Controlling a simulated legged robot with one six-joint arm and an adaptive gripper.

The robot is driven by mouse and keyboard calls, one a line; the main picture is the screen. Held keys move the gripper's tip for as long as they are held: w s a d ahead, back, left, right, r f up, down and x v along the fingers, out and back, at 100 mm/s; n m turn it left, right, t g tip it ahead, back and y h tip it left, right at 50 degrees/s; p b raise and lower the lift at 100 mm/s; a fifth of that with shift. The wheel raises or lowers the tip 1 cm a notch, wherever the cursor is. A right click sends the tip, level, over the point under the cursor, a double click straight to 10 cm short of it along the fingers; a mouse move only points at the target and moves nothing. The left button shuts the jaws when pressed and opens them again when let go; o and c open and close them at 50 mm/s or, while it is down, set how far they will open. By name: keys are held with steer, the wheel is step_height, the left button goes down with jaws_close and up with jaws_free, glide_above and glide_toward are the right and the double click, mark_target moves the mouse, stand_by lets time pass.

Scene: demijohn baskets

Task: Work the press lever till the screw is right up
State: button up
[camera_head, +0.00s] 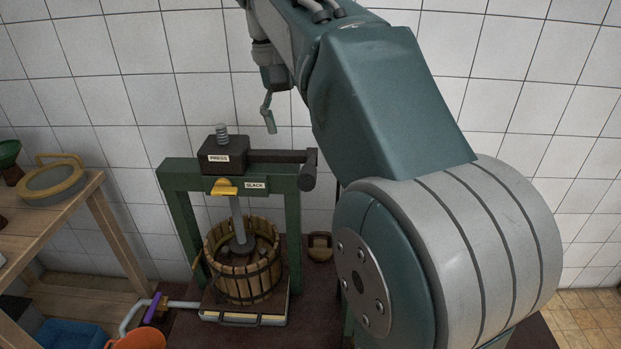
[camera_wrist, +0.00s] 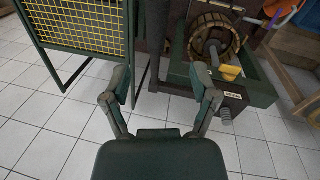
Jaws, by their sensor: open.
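The press (camera_head: 178,180) is a green frame with a dark head box (camera_head: 222,156) labelled PRESS. A short threaded screw end (camera_head: 221,134) sticks up above the box, and its shaft (camera_head: 237,220) runs down into a slatted wooden basket (camera_head: 250,284). The dark lever (camera_head: 276,156) extends right from the box and ends in a thick grip (camera_head: 308,170). A yellow pawl (camera_head: 224,186) sits beside a SLACK label. My gripper (camera_head: 268,112) is above the lever, apart from it. In the wrist view my gripper (camera_wrist: 161,84) is open and empty; its right finger partly covers the press.
A wooden shelf (camera_head: 50,215) with a round sieve-like tray (camera_head: 52,178) stands left. An orange bowl (camera_head: 138,339) and blue bin (camera_head: 72,333) are low left. A yellow-mesh green frame (camera_wrist: 78,30) stands left in the wrist view, over tiled floor (camera_wrist: 60,120).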

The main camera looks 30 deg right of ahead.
mark_target(305, 169)
steer(key=shift+m, duration=0.6)
steer(key=f, duration=0.3)
steer(key=s+d+f, duration=0.1)
steer(key=f, duration=0.6)
steer(key=shift+s+d+f, duration=0.2)
steer(key=shift+d+f, duration=0.1)
steer(key=shift+f, duration=0.05)
jaws_close()
